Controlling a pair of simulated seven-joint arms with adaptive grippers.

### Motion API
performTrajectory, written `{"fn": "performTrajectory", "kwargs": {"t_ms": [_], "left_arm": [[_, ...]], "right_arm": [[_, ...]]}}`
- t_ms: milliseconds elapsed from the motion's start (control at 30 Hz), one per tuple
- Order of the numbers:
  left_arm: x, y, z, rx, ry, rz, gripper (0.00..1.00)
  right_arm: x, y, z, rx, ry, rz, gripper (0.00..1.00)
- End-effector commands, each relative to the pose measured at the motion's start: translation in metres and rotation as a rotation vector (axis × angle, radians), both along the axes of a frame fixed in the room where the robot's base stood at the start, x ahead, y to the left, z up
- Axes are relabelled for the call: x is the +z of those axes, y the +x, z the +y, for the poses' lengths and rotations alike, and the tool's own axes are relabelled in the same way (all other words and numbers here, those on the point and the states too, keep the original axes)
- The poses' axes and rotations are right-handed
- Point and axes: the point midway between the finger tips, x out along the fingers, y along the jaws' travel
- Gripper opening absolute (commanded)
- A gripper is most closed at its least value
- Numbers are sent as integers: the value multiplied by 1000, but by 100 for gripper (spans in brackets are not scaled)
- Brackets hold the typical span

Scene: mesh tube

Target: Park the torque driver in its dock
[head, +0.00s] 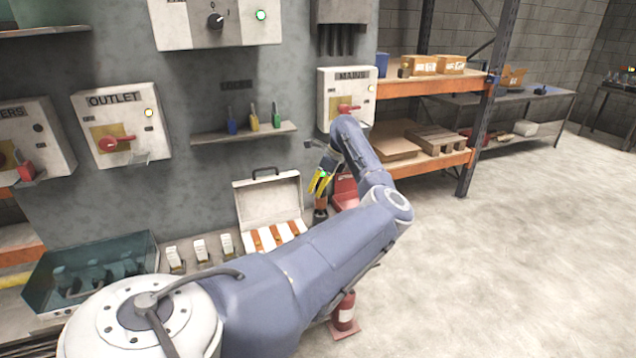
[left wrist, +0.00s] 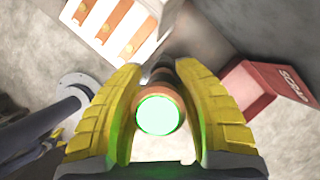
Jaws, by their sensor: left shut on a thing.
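My left gripper (head: 319,183) has yellow fingers and hangs over the bench to the right of the open case. In the left wrist view the fingers (left wrist: 166,118) close around the torque driver (left wrist: 158,113), a round brown-orange body with a glowing green end facing the camera. In the head view only a small green spot of the driver shows between the fingers. Just below the fingers is a short dark and orange upright piece (head: 321,209); I cannot tell whether it is the driver's lower part or the dock. My right gripper is not in view.
An open pale case (head: 268,196) with orange-and-white contents stands left of the gripper. A red scrap bin (head: 345,193) is close on the right, also in the left wrist view (left wrist: 262,92). A teal bin (head: 88,272) is at far left. A wall shelf (head: 243,133) holds padlocks.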

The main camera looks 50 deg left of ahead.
Motion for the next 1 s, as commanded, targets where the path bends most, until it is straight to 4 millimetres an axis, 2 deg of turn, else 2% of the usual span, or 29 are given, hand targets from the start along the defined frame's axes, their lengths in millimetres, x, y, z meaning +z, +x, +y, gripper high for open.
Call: {"fn": "performTrajectory", "kwargs": {"t_ms": [1000], "left_arm": [[-8, 0, 1, 1, 2, 0, 0]], "right_arm": [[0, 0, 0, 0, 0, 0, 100]]}}
